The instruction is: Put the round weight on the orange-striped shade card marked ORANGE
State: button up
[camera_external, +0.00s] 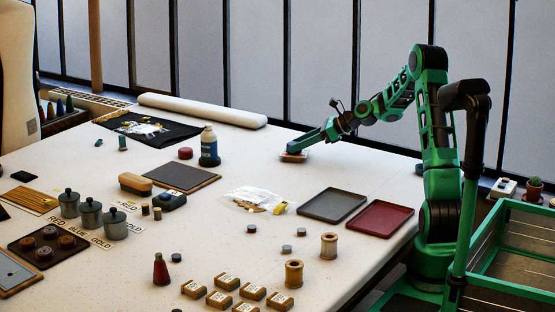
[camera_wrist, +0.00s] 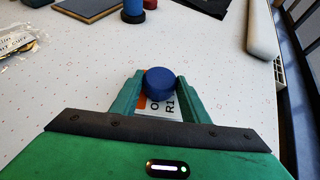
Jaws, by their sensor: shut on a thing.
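The round weight is a blue disc (camera_wrist: 160,82) in the wrist view, held between the two fingertips of my gripper (camera_wrist: 158,88). Under and just behind it lies the shade card (camera_wrist: 155,105), white with an orange patch and partly hidden black print starting with "O" and "R1". The weight overlaps the card in this view; I cannot tell whether it touches it. In the external view my gripper (camera_external: 298,150) is low at the table's far right part, over the card (camera_external: 292,158).
The white table (camera_external: 340,170) is clear around the gripper. A grey tray (camera_external: 332,204) and a red tray (camera_external: 380,217) lie nearer the front. A clear bag (camera_external: 258,197), a dark board (camera_external: 180,177) and a blue bottle (camera_external: 208,147) are to the left. A white roll (camera_external: 202,109) lies behind.

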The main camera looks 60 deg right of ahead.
jog(key=o, duration=1.3)
jog(key=v, duration=1.2)
jog(key=x, duration=1.2)
jog(key=shift+w, duration=0.1)
notch_tip(320, 180, up, 2)
jog(key=shift+r, duration=0.5)
